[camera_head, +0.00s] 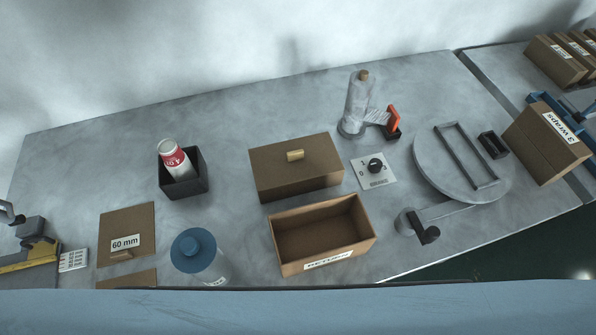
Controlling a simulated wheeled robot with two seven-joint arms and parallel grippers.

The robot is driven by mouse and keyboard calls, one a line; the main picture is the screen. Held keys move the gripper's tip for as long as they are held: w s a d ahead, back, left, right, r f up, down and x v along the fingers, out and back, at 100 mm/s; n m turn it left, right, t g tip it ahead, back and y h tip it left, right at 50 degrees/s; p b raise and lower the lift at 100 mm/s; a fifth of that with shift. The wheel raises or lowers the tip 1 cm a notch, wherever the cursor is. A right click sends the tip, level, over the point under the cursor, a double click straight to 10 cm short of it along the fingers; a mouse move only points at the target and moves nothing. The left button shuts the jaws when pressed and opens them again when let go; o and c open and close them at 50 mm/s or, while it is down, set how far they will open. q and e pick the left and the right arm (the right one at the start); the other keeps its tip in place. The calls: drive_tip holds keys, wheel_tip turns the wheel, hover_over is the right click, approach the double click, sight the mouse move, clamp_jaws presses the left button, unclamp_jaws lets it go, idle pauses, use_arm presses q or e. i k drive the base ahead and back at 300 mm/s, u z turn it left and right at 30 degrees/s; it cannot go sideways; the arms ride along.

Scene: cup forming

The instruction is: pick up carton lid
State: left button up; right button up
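The carton lid (280,175) is a brown flat-topped box shape with a small tan knob (295,155) on top. It sits on the grey table in the middle of the head view. Just in front of it stands the open brown carton (275,243), which looks empty and has a white label on its front. The lid lies behind the carton, not on it. Neither of my grippers shows in the head view.
A blue-capped container (194,250) stands left of the carton. A black holder (204,180) with a red-and-white can (174,160) is left of the lid. A dial plate (374,171), a clear bottle (357,105) and a round turntable (440,170) are to the right.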

sight(287, 169)
drive_tip(key=u, duration=0.3)
drive_tip(key=k, duration=0.95)
drive_tip(key=u, duration=0.65)
